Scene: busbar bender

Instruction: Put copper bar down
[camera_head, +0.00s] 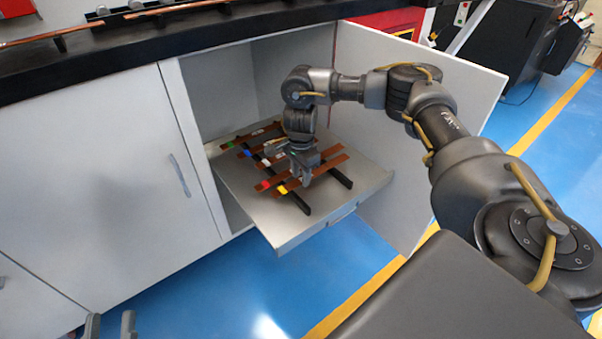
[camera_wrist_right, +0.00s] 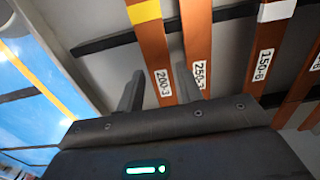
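Several flat copper bars with coloured ends lie across two black rails (camera_head: 341,177) on a pulled-out grey shelf (camera_head: 240,197). My right gripper (camera_head: 302,178) is low over the front bars. In the right wrist view its two fingers (camera_wrist_right: 158,92) are apart, on either side of the yellow-marked bar (camera_wrist_right: 152,48) labelled 200-3. That bar appears to rest on the rail, with a gap to each finger. Beside it lie a bar labelled 250 (camera_wrist_right: 197,45), its label partly hidden, and a white-marked bar labelled 150-6 (camera_wrist_right: 268,45). My left gripper (camera_head: 110,326) shows only two separated fingertips.
The shelf sits in a grey cabinet with an open door (camera_head: 400,95) to the right. A black worktop (camera_head: 130,52) above carries another long copper bar (camera_head: 50,36). Blue floor lies in front of the shelf.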

